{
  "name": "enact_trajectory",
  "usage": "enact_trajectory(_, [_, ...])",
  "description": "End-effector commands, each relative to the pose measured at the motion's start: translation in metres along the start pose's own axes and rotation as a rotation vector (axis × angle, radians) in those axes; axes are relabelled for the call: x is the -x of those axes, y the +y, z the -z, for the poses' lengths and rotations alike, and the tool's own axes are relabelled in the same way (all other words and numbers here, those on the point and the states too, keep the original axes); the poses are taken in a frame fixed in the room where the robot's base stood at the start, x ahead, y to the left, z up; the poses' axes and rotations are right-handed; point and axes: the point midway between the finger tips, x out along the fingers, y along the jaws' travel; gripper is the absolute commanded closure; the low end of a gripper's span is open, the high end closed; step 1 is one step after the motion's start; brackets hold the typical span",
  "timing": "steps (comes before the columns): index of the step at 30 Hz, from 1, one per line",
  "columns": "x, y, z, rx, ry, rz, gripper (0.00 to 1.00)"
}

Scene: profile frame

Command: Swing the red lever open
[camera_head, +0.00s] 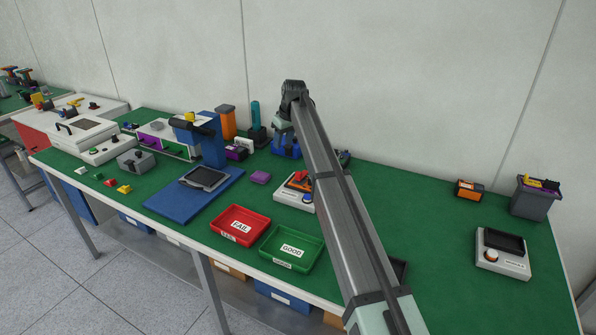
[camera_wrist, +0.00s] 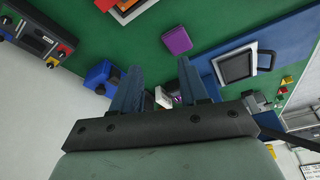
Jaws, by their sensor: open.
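The red lever (camera_head: 302,178) sits on a small white unit (camera_head: 281,194) in the middle of the bench, left of my arm in the head view. The unit has a blue knob, and my arm hides its right side. In the wrist view, a white piece with orange-red parts (camera_wrist: 134,6) shows at the top edge, cut off; I cannot tell the lever's angle there. My gripper (camera_wrist: 158,70) is open with nothing between its blue fingers. It is high and toward the wall, apart from the lever.
A purple block (camera_head: 260,177) lies left of the unit. Red (camera_head: 268,222) and green (camera_head: 322,247) trays stand at the front. A dark box with knobs (camera_wrist: 38,38) shows in the wrist view. The bench's right part has clear room.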

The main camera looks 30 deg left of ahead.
Motion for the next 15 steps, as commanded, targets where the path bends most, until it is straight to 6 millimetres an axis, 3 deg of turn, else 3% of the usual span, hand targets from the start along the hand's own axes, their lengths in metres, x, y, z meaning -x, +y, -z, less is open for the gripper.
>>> enact_trajectory(1, [0.014,0.023,-0.001,0.011,-0.026,-0.016,0.56])
enact_trajectory(3, [0.025,0.034,-0.007,0.07,-0.091,-0.024,0.56])
enact_trajectory(15, [0.033,0.03,-0.041,0.364,-0.299,0.052,0.56])
